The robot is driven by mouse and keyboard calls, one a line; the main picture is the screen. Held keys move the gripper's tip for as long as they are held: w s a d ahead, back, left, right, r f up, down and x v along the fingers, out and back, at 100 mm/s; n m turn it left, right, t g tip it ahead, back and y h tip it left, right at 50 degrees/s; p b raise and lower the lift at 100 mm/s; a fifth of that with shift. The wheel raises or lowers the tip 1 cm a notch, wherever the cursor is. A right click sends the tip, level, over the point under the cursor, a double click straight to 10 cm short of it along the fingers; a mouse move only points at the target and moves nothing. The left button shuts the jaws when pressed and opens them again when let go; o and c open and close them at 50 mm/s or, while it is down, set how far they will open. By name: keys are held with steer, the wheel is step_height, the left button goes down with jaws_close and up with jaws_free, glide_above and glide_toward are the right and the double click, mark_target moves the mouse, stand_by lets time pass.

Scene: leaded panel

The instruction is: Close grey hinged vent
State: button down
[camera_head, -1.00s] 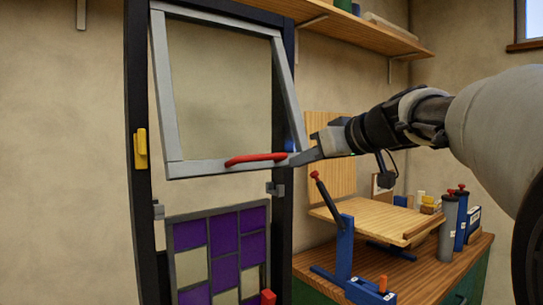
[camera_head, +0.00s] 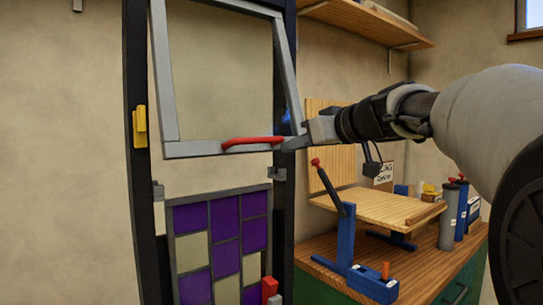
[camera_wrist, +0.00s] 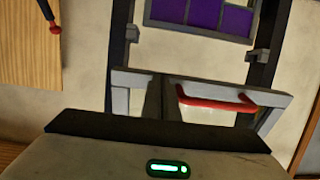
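The grey hinged vent (camera_head: 188,148) is a glazed frame in the upper part of a dark upright frame. It stands open, its lower edge swung outward. A red handle (camera_head: 253,142) runs along its bottom bar. The wrist view also shows the red handle (camera_wrist: 215,103) and the vent's bar (camera_wrist: 275,98). My gripper (camera_head: 299,143) is at the vent's lower right corner, to the right of the handle and apart from it. It appears to touch the corner, but contact is not certain. Its fingers are mostly hidden, so its opening cannot be told.
The dark frame (camera_head: 137,190) has a yellow piece (camera_head: 139,126) on its left post and grey catches (camera_head: 277,174) lower down. A purple and cream leaded panel (camera_head: 226,238) fills the lower part. A bench (camera_head: 325,250) with a blue clamp stand (camera_head: 346,240) and bottles stands at right.

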steer(key=x, duration=1.1)
steer(key=shift+w+a+r+t+b, duration=0.2)
steer(key=shift+a+t+b, duration=0.1)
steer(key=shift+b, duration=0.1)
steer(key=shift+s+a+y, duration=0.1)
steer(key=shift+y, duration=0.2)
